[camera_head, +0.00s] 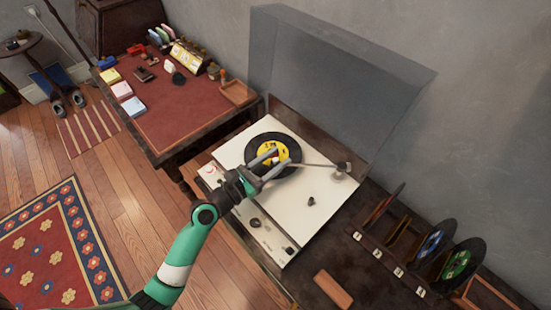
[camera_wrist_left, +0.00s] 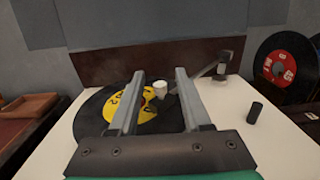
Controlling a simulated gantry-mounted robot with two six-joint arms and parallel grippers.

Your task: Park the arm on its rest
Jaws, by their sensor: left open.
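The cream turntable (camera_head: 232,152) holds a black record (camera_head: 258,141) with a yellow label. Its tonearm (camera_head: 318,164) reaches from a pivot at the right towards the record; the arm's rest cannot be made out clearly. My left gripper (camera_head: 282,157) is open over the record, fingers pointing towards the back right. In the left wrist view, a pale cap-like piece (camera_wrist_left: 160,89), seemingly the tonearm's head, shows between the fingers. The tonearm (camera_wrist_left: 208,68) passes behind the right finger there. Contact cannot be told. My right gripper is out of view.
A raised clear lid (camera_head: 335,85) stands behind the turntable. A small dark knob (camera_head: 311,201) sits on the deck. A record rack (camera_head: 390,255) is at the right, with a brown block (camera_head: 333,288) in front. A red-topped desk (camera_head: 185,112) stands at the left.

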